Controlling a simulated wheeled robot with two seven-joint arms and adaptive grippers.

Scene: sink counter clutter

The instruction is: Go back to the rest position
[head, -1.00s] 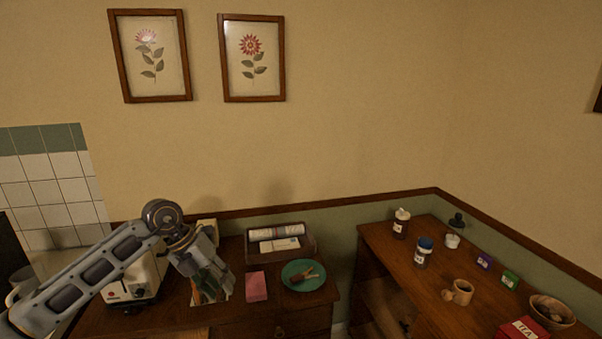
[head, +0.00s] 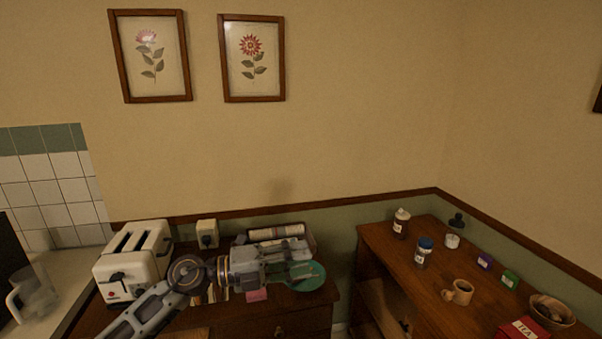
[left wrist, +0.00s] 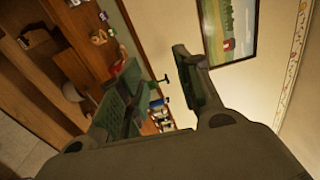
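My left gripper (head: 298,271) is above the back counter and points to the right. In the head view it passes in front of the pink block (head: 257,295), the tray of papers and the green plate. In the left wrist view the two fingers of the left gripper (left wrist: 158,72) stand apart with nothing held between them; the gap looks out on the wall and distant shelf items. My right gripper is in neither view.
A white toaster (head: 133,262) stands left of my arm. The green plate (head: 312,280) is partly hidden. At the right, a wooden counter holds jars (head: 424,252), a mug (head: 459,292), small boxes and a bowl (head: 552,310). A glass pitcher (head: 35,292) stands far left.

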